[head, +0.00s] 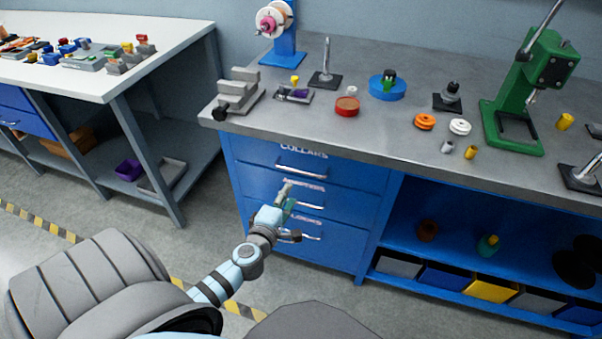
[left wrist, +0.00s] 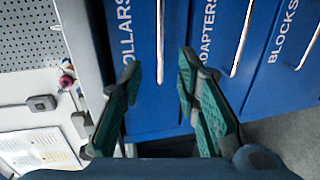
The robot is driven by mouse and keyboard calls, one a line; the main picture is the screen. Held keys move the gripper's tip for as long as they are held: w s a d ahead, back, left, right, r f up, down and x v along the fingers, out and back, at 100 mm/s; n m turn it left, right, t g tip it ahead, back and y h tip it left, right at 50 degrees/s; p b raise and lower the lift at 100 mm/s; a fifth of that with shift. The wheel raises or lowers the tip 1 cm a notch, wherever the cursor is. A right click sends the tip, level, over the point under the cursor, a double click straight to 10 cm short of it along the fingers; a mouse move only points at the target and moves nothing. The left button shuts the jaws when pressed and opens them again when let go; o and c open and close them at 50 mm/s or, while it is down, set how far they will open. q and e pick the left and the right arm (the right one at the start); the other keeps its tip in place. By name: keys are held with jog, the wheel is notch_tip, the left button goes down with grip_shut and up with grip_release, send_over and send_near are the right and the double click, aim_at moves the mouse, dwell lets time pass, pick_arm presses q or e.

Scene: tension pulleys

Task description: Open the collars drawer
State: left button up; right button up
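The collars drawer (head: 252,151) is the top of three blue drawers under the grey bench and looks closed. Its pale bar handle (head: 302,171) is below the COLLARS label. The left wrist view shows the collars handle (left wrist: 160,42) too. My left gripper (head: 286,191) is in front of the drawers, overlapping the adapters drawer in the head view. In the left wrist view the left gripper's green fingers (left wrist: 159,68) are apart and empty, with the collars handle appearing between their tips. I cannot tell the remaining distance to the handle. My right gripper is not in view.
The adapters handle (left wrist: 243,38) and blocks handle (left wrist: 308,47) are beside the collars handle in the left wrist view. The benchtop (head: 395,140) above holds several pulley parts and a green press (head: 525,95). An open shelf with bins (head: 490,288) is right of the drawers.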

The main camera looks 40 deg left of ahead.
aim_at(301, 172)
pick_arm(q)
jog(key=b+x, duration=0.4)
jog(key=x, duration=0.9)
jog(key=shift+c, duration=0.6)
grip_shut()
